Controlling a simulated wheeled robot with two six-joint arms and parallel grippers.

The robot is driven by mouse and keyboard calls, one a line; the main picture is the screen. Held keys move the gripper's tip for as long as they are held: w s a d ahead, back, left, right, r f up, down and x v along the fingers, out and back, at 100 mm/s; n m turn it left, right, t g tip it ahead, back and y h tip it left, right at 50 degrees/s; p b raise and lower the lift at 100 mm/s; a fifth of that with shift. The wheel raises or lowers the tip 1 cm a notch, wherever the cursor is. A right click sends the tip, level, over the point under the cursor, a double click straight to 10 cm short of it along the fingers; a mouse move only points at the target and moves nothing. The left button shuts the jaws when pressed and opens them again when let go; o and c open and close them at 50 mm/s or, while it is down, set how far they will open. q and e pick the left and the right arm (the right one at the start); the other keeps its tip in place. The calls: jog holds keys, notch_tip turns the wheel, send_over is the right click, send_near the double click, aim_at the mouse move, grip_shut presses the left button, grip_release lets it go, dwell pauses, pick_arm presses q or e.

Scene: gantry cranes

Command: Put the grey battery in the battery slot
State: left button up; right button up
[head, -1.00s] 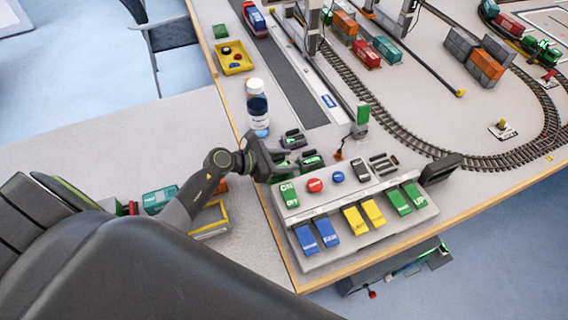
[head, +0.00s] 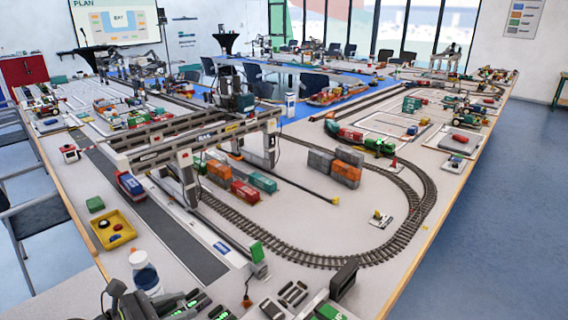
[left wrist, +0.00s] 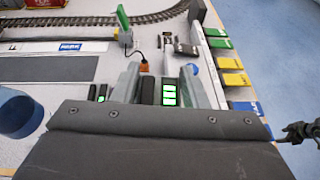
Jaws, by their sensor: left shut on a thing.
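My left gripper (head: 130,302) shows at the bottom left of the head view, cut off by the edge. In the left wrist view its two pale fingers (left wrist: 160,84) point at a dark grey battery (left wrist: 169,92) with green lights. The gripper is shut on the battery; the exact contact is hard to see. More dark batteries with green lights (head: 190,303) sit beside the gripper in the head view. Dark slot-like fittings (head: 293,293) lie right of them; I cannot tell which is the battery slot. A dark jointed part, perhaps my right gripper (left wrist: 302,131), shows at the right edge.
A blue-and-white bottle (head: 145,272) stands close by the left gripper. A yellow tray (head: 113,230), gantry crane (head: 200,140) and looped track (head: 410,225) lie beyond. The grey table between has free room.

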pick_arm(q)
jog(key=s+d+r+m+g+h, duration=0.1)
jog(key=s+d+r, duration=0.2)
jog(key=s+r, duration=0.3)
jog(key=shift+s+r+m+g, duration=0.3)
jog(key=shift+s+r, duration=0.1)
jog(key=shift+s, duration=0.25)
